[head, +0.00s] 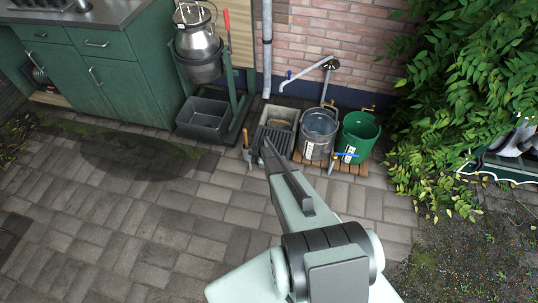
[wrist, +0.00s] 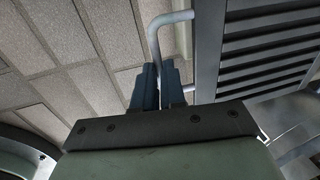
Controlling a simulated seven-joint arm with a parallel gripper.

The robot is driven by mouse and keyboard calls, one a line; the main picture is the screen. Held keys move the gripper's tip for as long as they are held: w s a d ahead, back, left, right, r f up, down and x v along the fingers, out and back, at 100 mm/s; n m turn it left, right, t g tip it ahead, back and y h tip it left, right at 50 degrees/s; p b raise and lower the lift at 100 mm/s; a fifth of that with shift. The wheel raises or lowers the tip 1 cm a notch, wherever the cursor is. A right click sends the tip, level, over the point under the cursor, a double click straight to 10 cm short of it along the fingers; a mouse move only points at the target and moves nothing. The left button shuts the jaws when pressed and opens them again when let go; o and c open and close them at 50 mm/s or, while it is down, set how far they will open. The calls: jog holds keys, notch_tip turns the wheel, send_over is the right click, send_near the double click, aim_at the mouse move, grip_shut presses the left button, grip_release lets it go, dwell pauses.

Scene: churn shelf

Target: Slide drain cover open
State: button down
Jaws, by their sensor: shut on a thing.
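The drain cover is a dark slatted grate (wrist: 268,60) at the right of the wrist view. In the head view the cover (head: 277,136) lies at the front of the drain basin (head: 280,114), partly hidden by my arm. A bent grey handle (wrist: 153,40) sticks out from the cover's left side. My gripper (wrist: 160,75) is shut on this handle, with its dark fingers on either side of the lower part of the bar. The exact contact is partly hidden by the fingers. In the head view my fingertips are hard to make out.
A metal bucket (head: 319,133) and a green bucket (head: 358,136) stand close on the right of the drain. A grey tub (head: 203,118) under a milk churn (head: 197,40) stands on the left. A trowel (head: 246,150) is beside the drain. The front paving (head: 130,220) is clear.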

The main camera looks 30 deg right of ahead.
jog(key=shift+s+a, duration=0.3)
jog(key=c, duration=1.2)
grip_release()
notch_tip(320, 180, up, 14)
jog(key=s+a, duration=0.1)
jog(key=shift+s+a+f, duration=0.2)
jog(key=shift+s+a, duration=0.1)
jog(key=shift+s, duration=0.05)
